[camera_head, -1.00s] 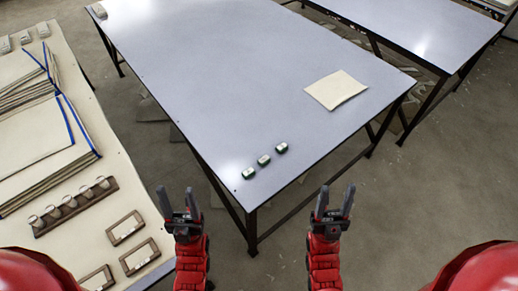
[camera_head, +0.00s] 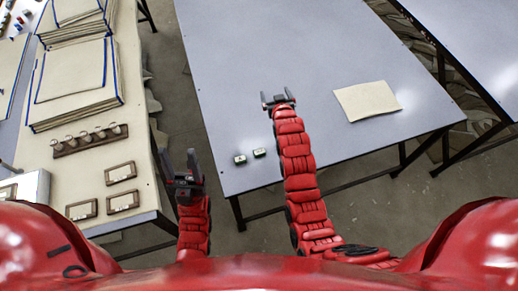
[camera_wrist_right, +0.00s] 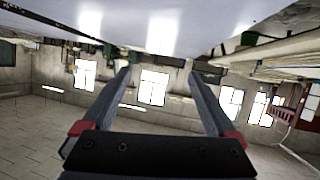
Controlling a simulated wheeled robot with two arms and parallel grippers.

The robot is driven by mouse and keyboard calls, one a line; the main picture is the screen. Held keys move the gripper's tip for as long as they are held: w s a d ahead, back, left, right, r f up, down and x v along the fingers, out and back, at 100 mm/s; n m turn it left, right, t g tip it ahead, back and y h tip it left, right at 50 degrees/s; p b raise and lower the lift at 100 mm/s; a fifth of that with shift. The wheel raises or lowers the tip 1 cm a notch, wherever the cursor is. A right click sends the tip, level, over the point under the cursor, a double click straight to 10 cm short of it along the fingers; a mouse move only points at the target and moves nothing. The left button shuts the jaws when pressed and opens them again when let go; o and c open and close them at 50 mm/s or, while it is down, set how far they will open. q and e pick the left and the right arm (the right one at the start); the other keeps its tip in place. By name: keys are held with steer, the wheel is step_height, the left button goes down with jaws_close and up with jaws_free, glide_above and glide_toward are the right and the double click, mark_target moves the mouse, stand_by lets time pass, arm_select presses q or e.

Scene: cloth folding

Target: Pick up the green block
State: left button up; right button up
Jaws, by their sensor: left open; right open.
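Two small dark green blocks with pale tops, one on the left (camera_head: 240,160) and one on the right (camera_head: 259,152), lie near the front edge of the grey table (camera_head: 225,105). The third block seen earlier is hidden, with my right arm across its place. My right gripper (camera_head: 277,97) is open over the table, beyond the blocks. In the right wrist view its two fingers (camera_wrist_right: 158,75) are apart with nothing between them. Small green shapes near the top of that view are too unclear to name. My left gripper (camera_head: 188,160) is open and empty, left of the table's front corner.
A cream cloth (camera_head: 367,101) lies on the table, right of my right arm. A pale side table (camera_head: 95,165) at the left holds folded cloths (camera_head: 75,85), a rack (camera_head: 90,139) and small frames (camera_head: 121,172). The grey table's far part is clear.

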step_height(320, 180, down, 2)
steer(key=s+a+g+p, duration=0.1)
steer(key=s+a+g, duration=0.15)
steer(key=g, duration=0.25)
steer(key=n+g+h+b, duration=0.1)
steer(key=g+b, duration=0.1)
steer(key=g, duration=0.5)
glide_above(259, 152)
steer(key=f, duration=0.7)
steer(key=d+f, duration=0.1)
steer(key=f, duration=0.2)
steer(key=shift+s+f, duration=0.3)
steer(key=shift+w+a+f, duration=0.1)
steer(key=shift+f, duration=0.65)
step_height(259, 152, down, 2)
steer(key=shift+a+f+p, duration=0.15)
steer(key=shift+p, duration=0.9)
steer(key=shift+w+a+f+p, duration=0.1)
steer(key=shift+f+p, duration=0.05)
steer(key=shift+f, duration=0.6)
steer(key=shift+w+f+p, duration=0.1)
steer(key=shift+f+p, duration=0.05)
steer(key=shift+f, duration=0.55)
